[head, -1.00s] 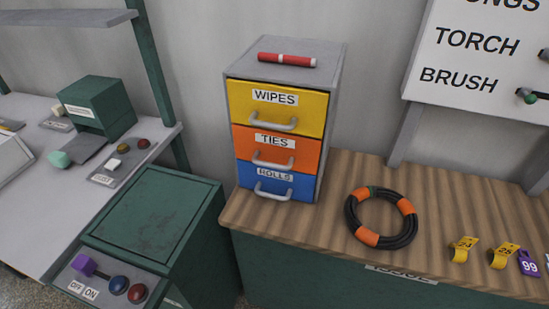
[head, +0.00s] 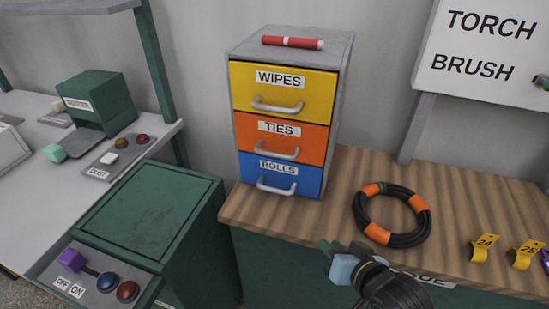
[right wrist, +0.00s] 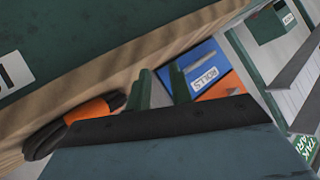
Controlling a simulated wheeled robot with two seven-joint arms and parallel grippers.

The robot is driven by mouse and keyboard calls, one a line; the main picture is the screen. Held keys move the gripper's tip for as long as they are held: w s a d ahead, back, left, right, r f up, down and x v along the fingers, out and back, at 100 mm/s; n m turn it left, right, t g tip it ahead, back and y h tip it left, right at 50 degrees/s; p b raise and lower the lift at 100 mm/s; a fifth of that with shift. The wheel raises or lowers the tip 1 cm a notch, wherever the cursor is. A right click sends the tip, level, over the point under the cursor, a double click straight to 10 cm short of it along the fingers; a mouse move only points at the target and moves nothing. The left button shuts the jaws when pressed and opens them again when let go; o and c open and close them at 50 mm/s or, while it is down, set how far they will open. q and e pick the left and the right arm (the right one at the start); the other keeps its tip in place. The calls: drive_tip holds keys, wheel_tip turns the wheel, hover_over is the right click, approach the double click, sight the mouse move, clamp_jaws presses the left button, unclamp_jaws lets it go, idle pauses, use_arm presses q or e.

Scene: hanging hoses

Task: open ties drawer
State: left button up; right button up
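The ties drawer (head: 282,139) is the orange middle drawer of a grey cabinet (head: 333,110), between the yellow wipes drawer (head: 285,92) and the blue rolls drawer (head: 280,178). It looks closed flush, with a light grey bar handle (head: 277,151). My right gripper (head: 339,246) is in front of the bench edge, below and to the right of the cabinet, apart from the handle. In the right wrist view its two green fingers (right wrist: 161,88) stand apart with nothing between them; part of the orange drawer (right wrist: 222,88) shows beyond. My left gripper is not in view.
A coiled black hose with orange bands (head: 391,214) lies on the wooden bench (head: 315,220), right of the cabinet. A red marker (head: 292,42) lies on the cabinet top. Yellow numbered tags (head: 483,250) are at right. A green box with knobs (head: 150,215) stands at left.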

sight(274, 154)
drive_tip(key=w+a+r+y, duration=0.1)
drive_tip(key=w, duration=0.1)
drive_tip(key=w+a+r+t+y, duration=0.1)
drive_tip(key=r+y, duration=0.1)
drive_tip(key=w+a+r+t+y, duration=0.1)
drive_tip(key=w, duration=0.1)
drive_tip(key=shift+w+a+r+m, duration=0.2)
drive_tip(key=shift+w+m, duration=0.1)
wheel_tip(274, 154, up, 5)
drive_tip(key=w+y, duration=0.3)
drive_tip(key=y, duration=0.4)
drive_tip(key=x, duration=1.2)
drive_tip(key=shift+w+a+r, duration=0.15)
drive_tip(key=shift+a+r, duration=0.1)
drive_tip(key=shift+r, duration=0.1)
clamp_jaws()
